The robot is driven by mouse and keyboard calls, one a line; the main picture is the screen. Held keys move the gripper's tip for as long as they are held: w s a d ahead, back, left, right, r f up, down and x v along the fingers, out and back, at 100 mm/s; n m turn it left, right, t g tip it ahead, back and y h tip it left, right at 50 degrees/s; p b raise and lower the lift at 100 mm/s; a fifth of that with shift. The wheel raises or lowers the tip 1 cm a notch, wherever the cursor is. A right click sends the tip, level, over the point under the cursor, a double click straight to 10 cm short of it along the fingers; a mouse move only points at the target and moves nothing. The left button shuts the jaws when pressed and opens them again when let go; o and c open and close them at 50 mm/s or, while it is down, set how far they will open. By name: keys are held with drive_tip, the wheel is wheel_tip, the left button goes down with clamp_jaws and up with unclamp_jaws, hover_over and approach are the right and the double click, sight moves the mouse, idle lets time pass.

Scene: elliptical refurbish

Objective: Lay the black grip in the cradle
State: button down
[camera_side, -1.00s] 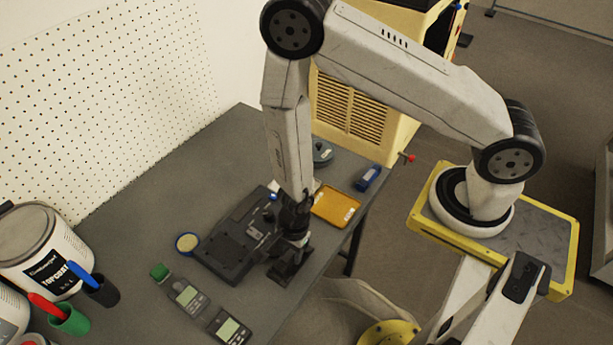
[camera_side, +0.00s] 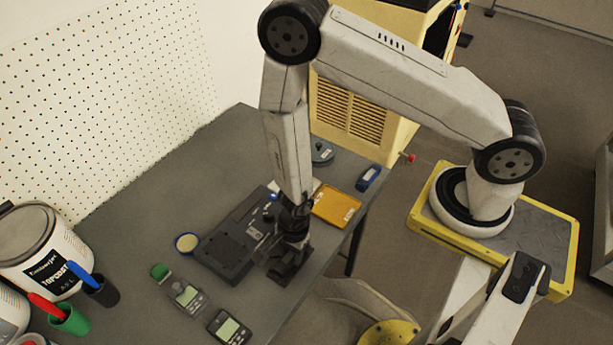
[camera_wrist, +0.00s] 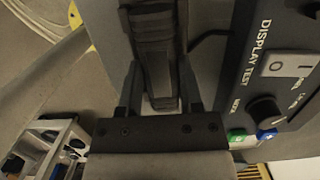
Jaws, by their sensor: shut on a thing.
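My gripper (camera_wrist: 160,66) is shut on the black grip (camera_wrist: 153,28), a dark ribbed piece lying lengthwise between the two fingers in the wrist view. In the side view my gripper (camera_side: 291,236) points down at the table's front edge, just right of the black test unit. A dark stand-like shape (camera_side: 284,268) shows directly below it, perhaps the cradle. There I cannot separate grip from cradle, or tell whether they touch. The fingertips are hidden in the side view.
The black test unit (camera_side: 226,252), with knob and switch (camera_wrist: 291,64), stands close beside my gripper. A yellow tray (camera_side: 336,206), a blue item (camera_side: 369,177) and a round grey item (camera_side: 321,152) lie behind. Meters (camera_side: 229,328) lie in front. The table's back left is clear.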

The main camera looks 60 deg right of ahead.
drive_tip(key=shift+f, duration=0.15)
drive_tip(key=shift+c, duration=0.9)
unclamp_jaws()
drive_tip(key=shift+d+r, duration=0.2)
drive_tip(key=shift+r, duration=1.05)
drive_tip(key=shift+d+r, duration=0.2)
drive_tip(key=shift+r, duration=1.1)
drive_tip(key=shift+d+r, duration=0.2)
drive_tip(key=shift+r, duration=1.05)
drive_tip(key=shift+r, duration=0.1)
drive_tip(key=shift+r, duration=0.1)
